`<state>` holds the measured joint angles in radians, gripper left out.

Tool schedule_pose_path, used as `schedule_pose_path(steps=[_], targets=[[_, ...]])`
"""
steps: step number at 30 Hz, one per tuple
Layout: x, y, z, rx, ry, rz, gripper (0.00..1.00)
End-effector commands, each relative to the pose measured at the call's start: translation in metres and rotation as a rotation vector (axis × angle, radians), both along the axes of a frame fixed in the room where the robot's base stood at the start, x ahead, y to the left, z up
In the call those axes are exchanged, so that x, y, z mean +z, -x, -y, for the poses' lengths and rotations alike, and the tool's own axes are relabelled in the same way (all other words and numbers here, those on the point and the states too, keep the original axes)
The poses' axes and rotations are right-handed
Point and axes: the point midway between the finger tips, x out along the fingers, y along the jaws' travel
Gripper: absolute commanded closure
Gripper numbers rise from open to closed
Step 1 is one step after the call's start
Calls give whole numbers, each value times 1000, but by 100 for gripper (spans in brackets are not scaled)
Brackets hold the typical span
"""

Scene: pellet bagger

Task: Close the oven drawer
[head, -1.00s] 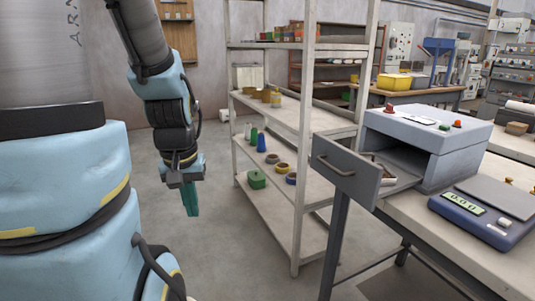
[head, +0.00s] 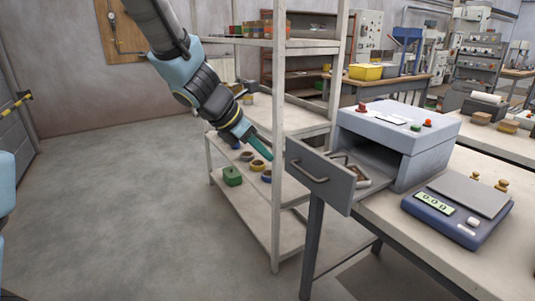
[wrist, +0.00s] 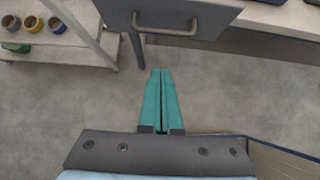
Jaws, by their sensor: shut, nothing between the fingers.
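The oven (head: 400,130) is a grey-blue box on the workbench at the right of the head view. Its drawer (head: 318,176) is pulled out to the left, with a dark grey front and a bar handle (head: 308,172). Some small items lie inside the drawer. The drawer front also shows at the top of the wrist view (wrist: 205,12), with its handle (wrist: 165,30) towards my fingers. My gripper (head: 262,153) has teal fingers, shut and empty, left of the drawer front and apart from it. In the wrist view the fingertips (wrist: 161,72) point at the handle, with a gap between.
A pale metal shelf rack (head: 275,215) with cans and bobbins stands left of the drawer, close to my arm. A blue scale (head: 458,210) sits on the workbench (head: 385,212) in front of the oven. Open floor (head: 130,200) lies to the left.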

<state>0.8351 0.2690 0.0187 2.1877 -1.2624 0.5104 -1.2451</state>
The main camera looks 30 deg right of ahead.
Motion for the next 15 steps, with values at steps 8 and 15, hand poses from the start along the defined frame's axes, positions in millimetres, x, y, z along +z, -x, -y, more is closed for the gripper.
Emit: schedule_pose_path(steps=[8,15], targets=[[-48,3,36,-3,-4,-1,100],[-63,5,70,-5,-2,2,100]])
